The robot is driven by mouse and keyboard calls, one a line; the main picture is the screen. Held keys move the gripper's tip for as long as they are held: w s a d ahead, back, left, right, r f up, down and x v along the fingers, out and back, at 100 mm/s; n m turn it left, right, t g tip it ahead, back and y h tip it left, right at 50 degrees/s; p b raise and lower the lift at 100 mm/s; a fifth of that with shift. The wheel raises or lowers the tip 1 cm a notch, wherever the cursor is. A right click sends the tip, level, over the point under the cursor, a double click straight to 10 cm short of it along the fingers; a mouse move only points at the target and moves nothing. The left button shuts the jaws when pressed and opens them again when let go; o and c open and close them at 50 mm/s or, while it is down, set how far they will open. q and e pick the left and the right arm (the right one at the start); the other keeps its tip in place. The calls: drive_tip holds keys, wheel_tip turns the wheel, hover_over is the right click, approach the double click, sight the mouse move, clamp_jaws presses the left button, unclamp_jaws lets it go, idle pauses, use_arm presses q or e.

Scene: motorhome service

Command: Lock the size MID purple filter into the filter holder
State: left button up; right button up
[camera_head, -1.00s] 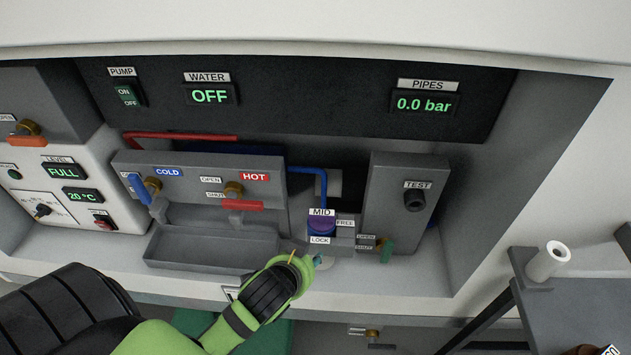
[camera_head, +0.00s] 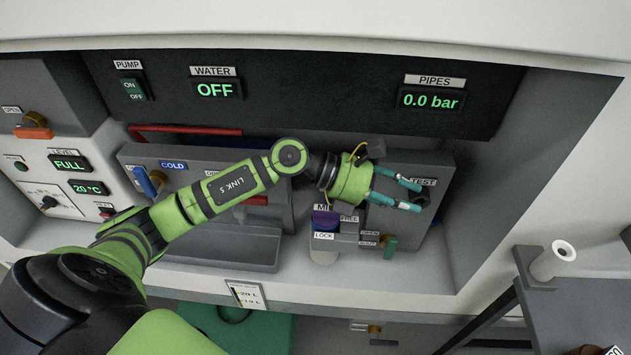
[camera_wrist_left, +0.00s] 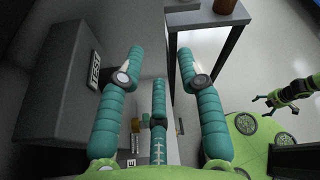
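The purple filter (camera_head: 326,221) sits upright in the grey filter holder (camera_head: 347,240), below the partly covered MID label. LOCK is in front of it and a partly covered label, FREE earlier, is beside it. How the filter is turned is too small to tell. My left gripper (camera_head: 409,194) is above and right of the holder, in front of the TEST panel, apart from the filter. Its teal fingers are spread and empty, also in the left wrist view (camera_wrist_left: 168,70). My right gripper (camera_wrist_left: 262,103) shows small at that view's right, its fingers looking apart.
The TEST panel (camera_head: 436,220) is close to my left fingers. A green valve handle (camera_head: 390,246) is right of the holder. My left arm crosses the COLD/HOT tap panel and basin (camera_head: 230,255). A white roll (camera_head: 553,262) stands on the shelf at right.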

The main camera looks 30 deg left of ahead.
use_arm(q)
drive_tip(key=a+f+m+g+y, duration=0.25)
drive_tip(key=a+f+y, duration=0.25)
drive_tip(key=a, duration=0.4)
drive_tip(key=m+y, duration=0.1)
drive_tip(key=y, duration=0.3)
approach(327, 206)
drive_tip(key=shift+w+d+f+g, duration=0.35)
drive_tip(key=shift+w+d+f, duration=0.3)
drive_tip(key=shift+f, duration=0.1)
drive_tip(key=p+x, duration=0.1)
drive_tip(key=x, duration=0.5)
drive_tip(key=shift+p, duration=0.35)
drive_tip(key=shift+d+f, duration=0.1)
drive_tip(key=shift+f, duration=0.4)
use_arm(e)
drive_tip(key=shift+a+r, duration=0.15)
drive_tip(key=shift+r, duration=0.7)
use_arm(q)
drive_tip(key=shift+c, duration=0.4)
